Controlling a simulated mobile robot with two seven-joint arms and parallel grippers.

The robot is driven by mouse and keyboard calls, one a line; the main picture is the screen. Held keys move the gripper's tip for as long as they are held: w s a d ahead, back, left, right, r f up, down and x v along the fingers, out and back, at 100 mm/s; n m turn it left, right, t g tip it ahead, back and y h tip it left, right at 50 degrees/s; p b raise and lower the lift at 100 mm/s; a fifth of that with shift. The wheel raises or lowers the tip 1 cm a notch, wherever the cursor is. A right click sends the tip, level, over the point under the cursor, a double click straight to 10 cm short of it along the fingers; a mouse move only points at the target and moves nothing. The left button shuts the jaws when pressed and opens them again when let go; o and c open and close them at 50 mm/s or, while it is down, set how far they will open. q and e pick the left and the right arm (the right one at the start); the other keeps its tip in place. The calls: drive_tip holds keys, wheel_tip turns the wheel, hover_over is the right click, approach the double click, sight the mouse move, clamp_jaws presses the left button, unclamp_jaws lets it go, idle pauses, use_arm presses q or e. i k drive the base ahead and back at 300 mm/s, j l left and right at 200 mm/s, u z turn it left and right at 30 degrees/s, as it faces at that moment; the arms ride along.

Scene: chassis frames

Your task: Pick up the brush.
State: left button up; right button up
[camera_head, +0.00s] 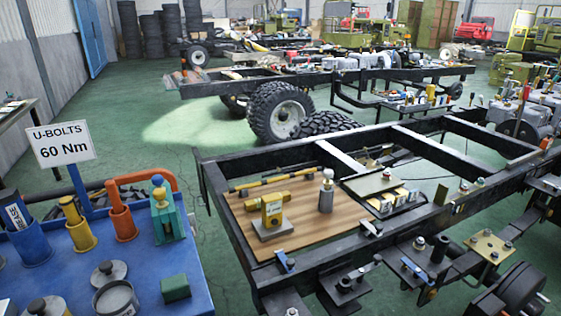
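I cannot make out a brush for certain. Handled tools stand in a yellow cup (78,228) and an orange cup (122,222) on the blue bench at left; their lower ends are hidden inside. A long yellow-and-black tool (277,178) lies along the back of the wooden board (315,228), and its kind is unclear. Neither of my grippers shows in the view.
The black chassis frame (232,237) surrounds the board, which bears a yellow device (271,210) and a metal bottle (326,193). The blue bench (150,272) holds tins, a green block (175,289) and a U-BOLTS sign (61,144). Green floor lies between.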

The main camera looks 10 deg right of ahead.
sight(111, 188)
drive_tip(key=z, duration=1.25)
drive_tip(key=u, duration=2)
